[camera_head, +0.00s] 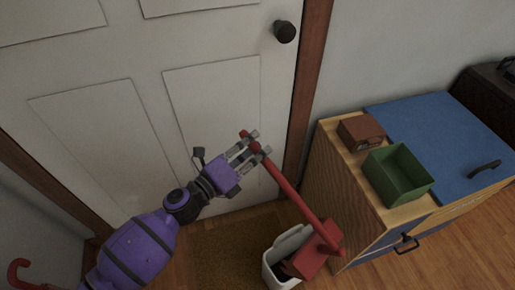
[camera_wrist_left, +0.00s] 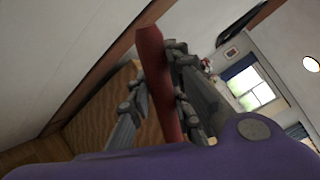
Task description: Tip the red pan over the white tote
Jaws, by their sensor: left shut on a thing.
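The red pan (camera_head: 312,259) is a long-handled dustpan. Its handle slants from upper left to lower right, with the scoop low at the bottom. My left gripper (camera_head: 252,144) is shut on the upper end of the handle. In the left wrist view the red handle (camera_wrist_left: 158,85) runs between the fingers of my left gripper (camera_wrist_left: 163,95). The white tote (camera_head: 271,264) stands on the floor at the bottom centre. The scoop is over its right side and hides part of it. Something brown shows at the tote's opening; I cannot tell what. My right gripper is not in view.
A wooden cabinet (camera_head: 340,195) with a blue top (camera_head: 430,140) stands right of the pan. A green open box (camera_head: 398,175) and a brown box (camera_head: 360,133) sit on it. A white door (camera_head: 130,100) is behind; a brown mat (camera_head: 225,255) lies below.

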